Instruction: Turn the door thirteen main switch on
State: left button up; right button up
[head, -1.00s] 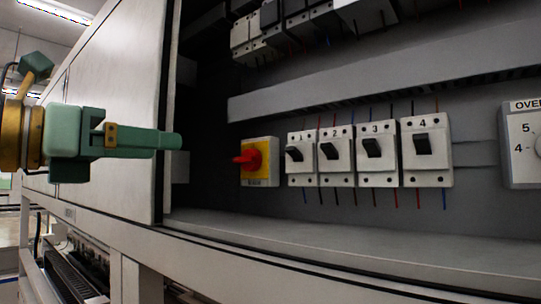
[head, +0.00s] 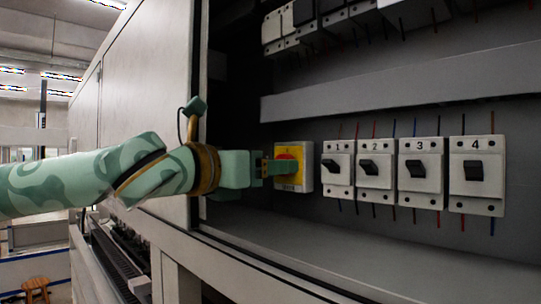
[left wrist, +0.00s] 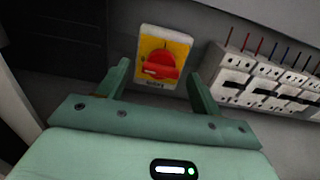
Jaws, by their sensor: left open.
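The main switch (head: 293,167) is a red rotary handle on a yellow plate in a white housing, mounted on the cabinet's back panel, left of the numbered breakers. In the left wrist view, the red handle (left wrist: 160,64) lies ahead, between and beyond the two open green fingers of my left gripper (left wrist: 158,78). The fingers hold nothing, and I cannot tell whether they touch the handle. My right gripper is not in view.
Several white breakers (head: 422,172) with black toggles, numbered 1 to 4, stand in a row close to the right of the switch. A grey duct (head: 400,82) runs above. The cabinet's side wall (head: 150,95) is on the left. A wooden stool (head: 37,287) stands at lower left.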

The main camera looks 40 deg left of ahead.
pick_arm(q)
jog(key=shift+w+d, duration=0.1)
jog(key=shift+w, duration=0.65)
jog(key=shift+s, duration=0.1)
jog(key=shift+c, duration=0.9)
jog(key=c, duration=0.8)
